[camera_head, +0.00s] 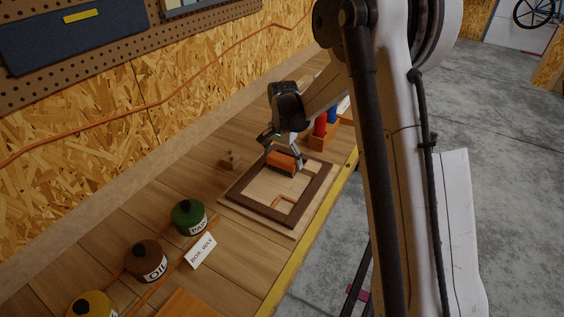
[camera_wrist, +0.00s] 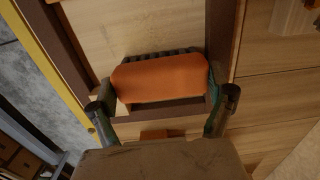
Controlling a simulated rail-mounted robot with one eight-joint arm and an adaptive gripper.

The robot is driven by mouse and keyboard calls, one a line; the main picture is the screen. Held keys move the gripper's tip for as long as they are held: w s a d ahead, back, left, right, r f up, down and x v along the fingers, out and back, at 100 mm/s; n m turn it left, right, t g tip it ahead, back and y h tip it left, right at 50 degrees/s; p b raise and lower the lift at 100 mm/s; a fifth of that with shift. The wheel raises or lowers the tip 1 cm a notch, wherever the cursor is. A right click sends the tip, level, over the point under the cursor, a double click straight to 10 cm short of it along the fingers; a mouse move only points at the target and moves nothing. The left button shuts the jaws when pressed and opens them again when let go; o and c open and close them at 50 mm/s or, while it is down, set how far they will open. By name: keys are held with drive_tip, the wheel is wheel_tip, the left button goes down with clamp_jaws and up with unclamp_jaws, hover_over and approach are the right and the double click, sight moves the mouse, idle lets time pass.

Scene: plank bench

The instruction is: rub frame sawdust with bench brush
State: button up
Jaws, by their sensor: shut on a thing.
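The bench brush (camera_head: 281,162) has an orange-brown back and dark bristles. My gripper (camera_head: 284,151) is shut on it, one finger at each end. In the wrist view the brush back (camera_wrist: 160,78) lies between both fingers, with a row of dark bristles along its far edge. The dark brown frame (camera_head: 239,200) lies flat on the bench, around a pale wooden panel. The brush is over the upper part of this panel, inside the frame; I cannot tell whether the bristles touch it. Frame bars show left (camera_wrist: 75,50) and right in the wrist view. I cannot make out sawdust clearly.
Green (camera_head: 188,217), brown (camera_head: 146,260) and yellow (camera_head: 92,305) tins and a white card (camera_head: 201,250) stand at the lower left. A small wooden block (camera_head: 231,160) lies left of the frame. A wooden holder (camera_head: 322,138) with red and blue items stands beyond it.

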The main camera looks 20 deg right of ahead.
sight(282, 159)
drive_tip(key=r, duration=0.3)
drive_tip(key=shift+s+a+p, duration=0.2)
drive_tip(key=shift+s+p, duration=0.05)
drive_tip(key=shift+p, duration=0.05)
drive_tip(key=shift+w+r, duration=0.15)
drive_tip(key=shift+r, duration=0.55)
drive_tip(key=shift+r+p, duration=0.85)
drive_tip(key=shift+r, duration=1)
drive_tip(key=shift+f, duration=0.1)
